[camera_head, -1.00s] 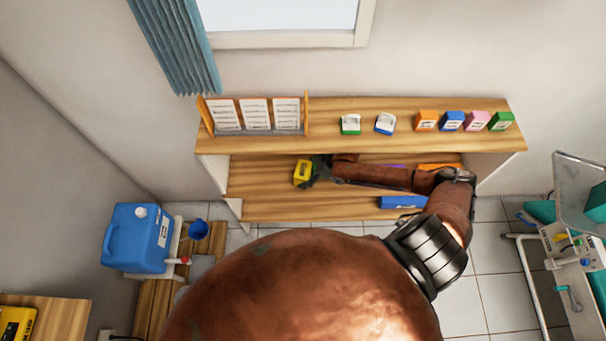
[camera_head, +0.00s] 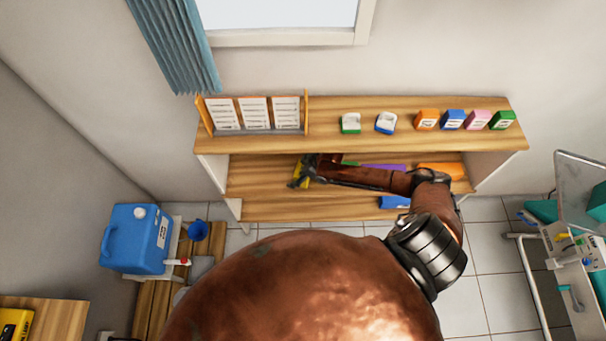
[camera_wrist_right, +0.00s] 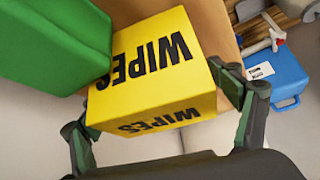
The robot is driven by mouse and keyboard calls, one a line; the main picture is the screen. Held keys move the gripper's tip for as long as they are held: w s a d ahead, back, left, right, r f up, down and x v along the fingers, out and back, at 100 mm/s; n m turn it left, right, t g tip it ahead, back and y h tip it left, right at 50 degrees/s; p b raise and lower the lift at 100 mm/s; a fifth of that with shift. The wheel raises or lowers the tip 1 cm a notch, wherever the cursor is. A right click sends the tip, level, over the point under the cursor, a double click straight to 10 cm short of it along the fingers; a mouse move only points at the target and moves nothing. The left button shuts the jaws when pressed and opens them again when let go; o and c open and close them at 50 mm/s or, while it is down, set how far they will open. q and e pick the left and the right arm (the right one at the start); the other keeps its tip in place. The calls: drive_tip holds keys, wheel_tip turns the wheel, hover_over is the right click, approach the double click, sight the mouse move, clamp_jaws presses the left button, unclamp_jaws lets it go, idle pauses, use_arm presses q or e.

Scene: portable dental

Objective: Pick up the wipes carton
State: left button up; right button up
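The wipes carton is a yellow box with black WIPES lettering. It stands on the lower shelf in the head view (camera_head: 304,178), mostly covered by my right gripper (camera_head: 302,171). In the right wrist view the carton (camera_wrist_right: 150,75) fills the middle, between the two fingers of my right gripper (camera_wrist_right: 160,118). One finger is at each side, close to the carton. The fingers are spread wide, and firm contact on both sides does not show. My left gripper is not in view.
A green box (camera_wrist_right: 50,40) stands right beside the carton. The upper shelf (camera_head: 325,135) is just above my right forearm. A blue water container (camera_head: 135,238) stands at left.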

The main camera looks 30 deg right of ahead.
drive_tip(key=c, duration=1.1)
